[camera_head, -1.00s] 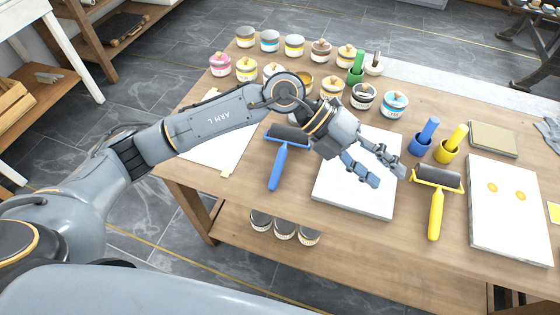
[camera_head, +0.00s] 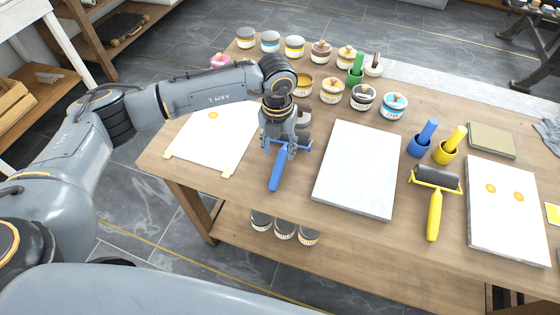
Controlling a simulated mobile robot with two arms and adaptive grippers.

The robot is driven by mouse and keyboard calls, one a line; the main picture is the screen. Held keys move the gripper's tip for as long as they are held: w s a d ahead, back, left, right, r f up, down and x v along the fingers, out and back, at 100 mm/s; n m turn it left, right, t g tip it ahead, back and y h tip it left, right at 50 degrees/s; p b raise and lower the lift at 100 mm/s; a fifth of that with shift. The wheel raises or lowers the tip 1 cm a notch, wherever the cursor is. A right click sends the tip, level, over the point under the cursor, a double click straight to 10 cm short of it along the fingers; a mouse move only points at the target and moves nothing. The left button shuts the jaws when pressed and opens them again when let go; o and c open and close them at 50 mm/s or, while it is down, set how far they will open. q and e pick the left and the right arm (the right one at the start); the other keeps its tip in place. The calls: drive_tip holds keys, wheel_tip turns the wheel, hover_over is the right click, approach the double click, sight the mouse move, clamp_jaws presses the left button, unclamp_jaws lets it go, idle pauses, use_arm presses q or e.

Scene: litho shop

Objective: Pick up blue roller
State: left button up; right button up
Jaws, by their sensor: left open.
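The blue roller (camera_head: 276,172) lies on the wooden table between a taped sheet of paper and a white slab, with its blue handle pointing toward the table's front edge. My left gripper (camera_head: 280,152) points down over the roller, around where the handle meets the frame. It is open, and its fingers hide most of the dark roller head. I cannot tell whether the fingers touch the roller. My right gripper is not in view.
The white slab (camera_head: 357,168) lies just right of the roller, and the taped sheet (camera_head: 212,140) lies left. A yellow roller (camera_head: 435,210) and blue (camera_head: 418,146) and yellow (camera_head: 445,152) cups stand further right. Several ink cans line the back.

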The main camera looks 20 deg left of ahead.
sight(281, 156)
use_arm(q)
drive_tip(key=f, duration=0.3)
drive_tip(key=f+p, duration=0.1)
drive_tip(key=f, duration=0.1)
drive_tip(key=shift+w+d+f, duration=0.15)
drive_tip(key=shift+w+f, duration=0.15)
drive_tip(key=shift+f, duration=0.05)
drive_tip(key=shift+c, duration=0.2)
clamp_jaws()
